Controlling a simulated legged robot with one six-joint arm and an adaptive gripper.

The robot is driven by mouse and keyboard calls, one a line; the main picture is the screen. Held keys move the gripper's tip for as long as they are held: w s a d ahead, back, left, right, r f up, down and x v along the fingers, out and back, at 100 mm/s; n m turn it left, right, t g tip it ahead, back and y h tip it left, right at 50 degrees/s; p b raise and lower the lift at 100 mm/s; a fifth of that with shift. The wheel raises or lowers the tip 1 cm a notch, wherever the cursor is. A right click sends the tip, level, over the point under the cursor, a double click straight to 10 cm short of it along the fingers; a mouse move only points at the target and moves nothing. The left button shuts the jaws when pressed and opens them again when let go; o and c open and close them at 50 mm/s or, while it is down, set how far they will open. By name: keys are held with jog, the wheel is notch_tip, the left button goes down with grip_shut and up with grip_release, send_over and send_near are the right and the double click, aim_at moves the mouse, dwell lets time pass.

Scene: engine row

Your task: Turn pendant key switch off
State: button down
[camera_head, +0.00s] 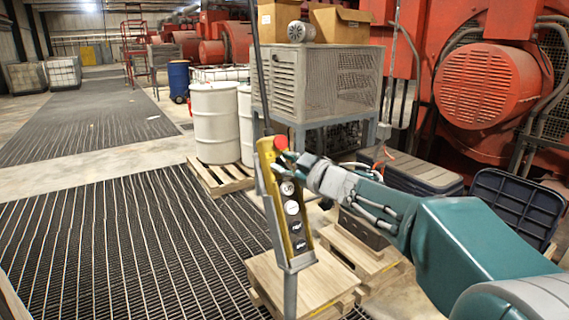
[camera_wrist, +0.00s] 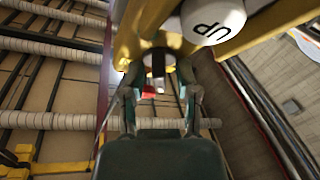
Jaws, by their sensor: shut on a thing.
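The yellow pendant (camera_head: 279,212) stands upright on a grey post in the head view, with a red button (camera_head: 281,142) at its top and a column of white and dark buttons below. My gripper (camera_head: 285,162) reaches in from the right against the upper part of the pendant, just below the red button. In the wrist view, my gripper (camera_wrist: 158,88) has its two fingers closed around the small key switch (camera_wrist: 158,68), which has a dark body and a pale metal tip. A white button marked UP (camera_wrist: 213,18) is beside it. The head view hides the key switch behind my fingers.
A wooden pallet (camera_head: 300,280) lies around the post's foot. White drums (camera_head: 215,125) and a grey cage unit (camera_head: 345,80) stand behind. Red engines (camera_head: 490,85) line the right. Dark grating floor (camera_head: 110,240) is open on the left.

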jog(key=shift+f, duration=0.15)
jog(key=c, duration=0.7)
grip_release()
jog(key=v, duration=1.2)
jog(key=shift+w, duration=0.1)
